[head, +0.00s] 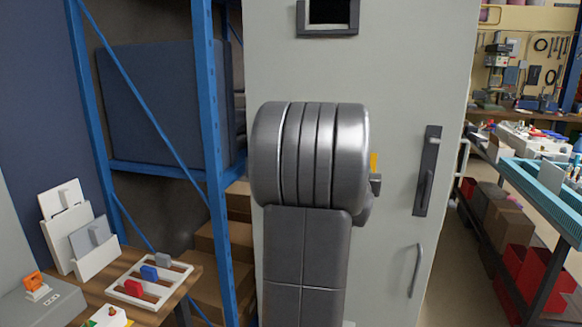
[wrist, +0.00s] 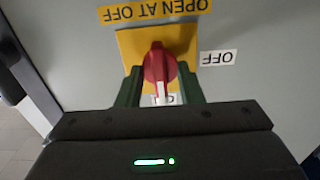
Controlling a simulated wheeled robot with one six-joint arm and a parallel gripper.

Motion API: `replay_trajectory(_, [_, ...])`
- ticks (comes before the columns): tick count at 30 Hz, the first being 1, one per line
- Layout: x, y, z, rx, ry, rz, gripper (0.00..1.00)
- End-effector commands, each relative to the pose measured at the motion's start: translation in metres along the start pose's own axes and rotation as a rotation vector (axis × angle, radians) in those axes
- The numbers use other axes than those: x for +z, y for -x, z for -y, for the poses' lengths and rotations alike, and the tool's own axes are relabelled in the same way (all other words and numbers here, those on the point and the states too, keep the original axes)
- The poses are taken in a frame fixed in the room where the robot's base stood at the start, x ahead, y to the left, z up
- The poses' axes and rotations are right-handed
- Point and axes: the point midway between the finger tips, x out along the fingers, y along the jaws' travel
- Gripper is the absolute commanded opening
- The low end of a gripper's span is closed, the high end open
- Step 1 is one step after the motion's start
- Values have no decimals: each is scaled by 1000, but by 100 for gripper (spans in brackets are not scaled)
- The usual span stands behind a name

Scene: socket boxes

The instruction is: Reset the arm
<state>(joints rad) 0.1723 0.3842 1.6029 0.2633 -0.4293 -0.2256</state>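In the wrist view a red rotary knob (wrist: 160,66) sits on a yellow plate (wrist: 187,42) on the grey cabinet face. The knob's white-marked end points down in the picture, toward a label partly hidden by my gripper. An OFF label (wrist: 217,58) is to its right and an OPEN AT OFF label (wrist: 155,10) is above, both upside down. My gripper (wrist: 159,78) has its green fingers spread, one on each side of the knob's lower part; I see no clear contact. In the head view my arm hides the gripper and knob; only a yellow sliver (head: 374,161) shows.
The grey cabinet (head: 400,80) stands close in front, with a dark latch handle (head: 427,172) and a lower handle (head: 415,270). A blue shelf rack (head: 208,110) and wooden table (head: 180,288) with small parts are left. A cluttered cart (head: 548,262) is right.

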Motion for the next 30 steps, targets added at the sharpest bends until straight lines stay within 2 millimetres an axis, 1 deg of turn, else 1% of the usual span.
replay_trajectory(5, [0, 2, 0, 0, 0, 0, 34])
replay_trajectory(8, [0, 8, 0, 0, 0, 0, 34])
replay_trajectory(10, [0, 16, 0, 0, -1, -2, 34])
replay_trajectory(30, [-1, 122, 0, -1, -1, -2, 34])
